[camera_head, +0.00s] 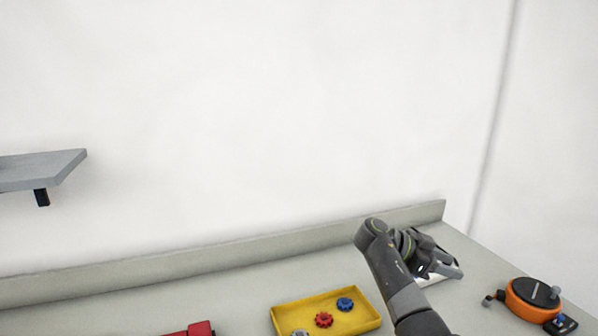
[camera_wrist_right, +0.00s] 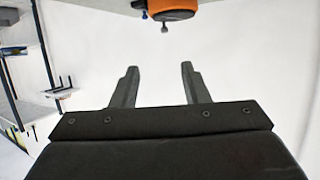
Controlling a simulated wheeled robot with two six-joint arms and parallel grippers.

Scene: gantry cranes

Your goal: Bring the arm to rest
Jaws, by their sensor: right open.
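My right arm comes in from the lower edge of the head view, bent over the back right of the grey worktop. My right gripper (camera_head: 452,270) is partly hidden by its own wrist there and sits above a pale flat item. In the right wrist view the right gripper (camera_wrist_right: 158,72) shows two dark fingers set apart, with nothing between them. My left gripper is not in view.
A yellow tray (camera_head: 288,314) holds a blue gear (camera_head: 345,304), a red gear (camera_head: 323,319) and a grey gear. A red object (camera_head: 200,329) is at the lower edge. An orange round device (camera_head: 533,300) stands right. A grey shelf (camera_head: 40,170) hangs left.

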